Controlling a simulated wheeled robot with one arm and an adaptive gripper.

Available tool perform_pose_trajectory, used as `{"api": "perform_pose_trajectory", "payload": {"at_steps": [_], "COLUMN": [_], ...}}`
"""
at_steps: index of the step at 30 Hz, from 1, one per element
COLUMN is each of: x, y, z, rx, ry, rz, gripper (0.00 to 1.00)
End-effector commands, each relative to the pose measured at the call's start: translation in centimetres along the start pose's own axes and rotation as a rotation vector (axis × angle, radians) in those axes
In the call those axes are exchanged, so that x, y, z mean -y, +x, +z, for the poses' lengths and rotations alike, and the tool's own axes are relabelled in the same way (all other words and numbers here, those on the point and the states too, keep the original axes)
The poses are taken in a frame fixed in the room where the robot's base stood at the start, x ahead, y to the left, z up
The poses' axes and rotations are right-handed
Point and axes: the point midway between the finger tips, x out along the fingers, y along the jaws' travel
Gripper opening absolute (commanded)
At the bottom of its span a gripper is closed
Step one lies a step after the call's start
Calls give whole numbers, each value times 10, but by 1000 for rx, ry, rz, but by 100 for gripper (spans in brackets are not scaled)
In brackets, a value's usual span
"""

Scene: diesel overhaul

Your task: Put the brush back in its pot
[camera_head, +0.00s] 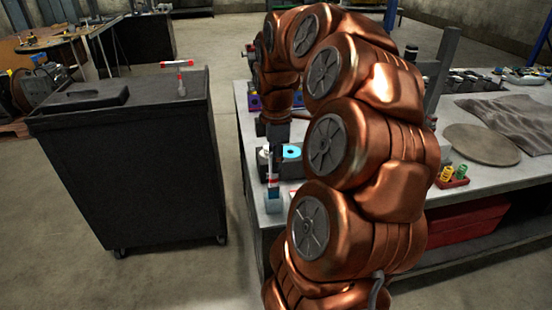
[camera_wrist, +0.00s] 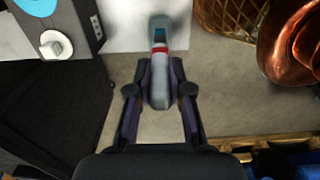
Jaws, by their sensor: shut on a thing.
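The brush (camera_wrist: 159,80) has a grey handle and a red band. In the wrist view my gripper (camera_wrist: 159,91) is shut on its handle, one finger on each side. The brush (camera_head: 272,181) also shows in the head view, roughly upright near the bench's front left corner. The small blue-grey pot (camera_head: 273,204) stands right below it, and it appears past the red band in the wrist view (camera_wrist: 158,24). The brush's lower end meets or overlaps the pot's mouth in the picture; I cannot tell how far inside it is. My arm hides part of the bench.
A dark block with a cyan disc (camera_head: 291,152) stands just behind the pot on the bench (camera_head: 482,184). A black cabinet (camera_head: 130,170) stands left across a floor gap. A round brown mat (camera_head: 481,144) and small yellow and green springs (camera_head: 452,173) lie to the right.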

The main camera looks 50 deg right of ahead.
Motion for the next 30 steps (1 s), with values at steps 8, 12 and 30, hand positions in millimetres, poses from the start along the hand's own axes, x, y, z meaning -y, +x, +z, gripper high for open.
{"api": "perform_pose_trajectory", "payload": {"at_steps": [8, 12, 30], "x": [0, 0, 0], "y": [10, 15, 34], "z": [0, 0, 0], "rx": [0, 0, 0], "ry": [0, 0, 0], "rz": [-1, -2, -1], "gripper": [0, 0, 0]}}
